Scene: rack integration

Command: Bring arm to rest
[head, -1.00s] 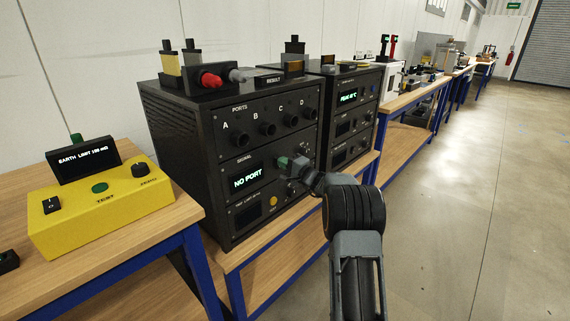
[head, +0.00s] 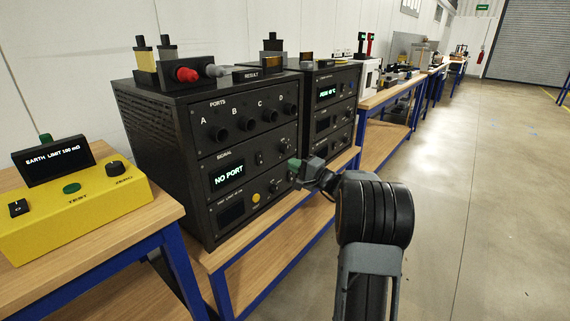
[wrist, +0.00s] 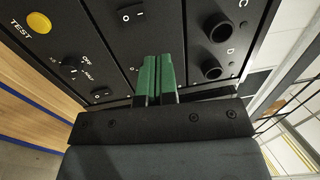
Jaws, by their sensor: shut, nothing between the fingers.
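My gripper (head: 294,166) is at the end of my arm, at the right part of the black rack's front in the head view. In the wrist view its green fingers (wrist: 157,78) are together with nothing between them. They point at the rack's front panel, between a rocker switch and port D (wrist: 211,73). I cannot tell whether the fingertips touch the panel. The black rack (head: 150,165) has ports A to D, and its signal screen (head: 228,176) reads "NO PORT".
A yellow earth tester (head: 75,210) stands on the bench at left. A second black rack (head: 335,110) stands beyond the first. Connectors, including a red one (head: 186,75), sit on top of the first rack. Open floor (head: 480,200) lies to the right.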

